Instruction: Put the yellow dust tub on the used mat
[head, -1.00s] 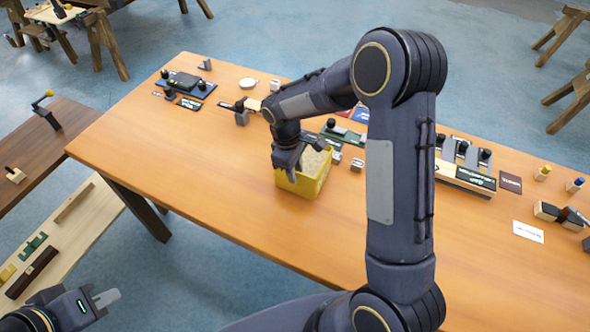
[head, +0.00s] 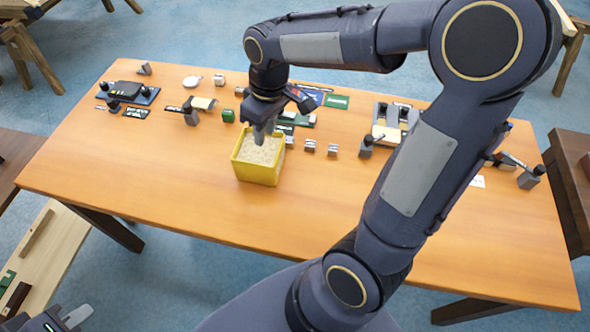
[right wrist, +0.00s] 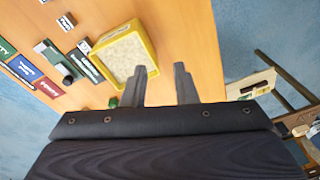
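The yellow dust tub (head: 258,172), filled with pale dust, stands upright on the orange table (head: 170,195). It also shows in the right wrist view (right wrist: 148,47). My right gripper (head: 265,138) points down at the tub's back edge in the head view. In the right wrist view its two fingers (right wrist: 162,82) are apart with nothing between them; the left one overlaps the tub's corner. Whether it touches is unclear. My left gripper (head: 76,318) is at the bottom left, mostly cut off, away from the table. I cannot pick out the used mat by its label.
Behind the tub lie a blue card (head: 309,98), a green card (head: 337,101) and a small green block (head: 228,116). Small grey blocks (head: 310,146) stand to its right. A dark device on a blue base (head: 128,93) is at back left. The table's front is clear.

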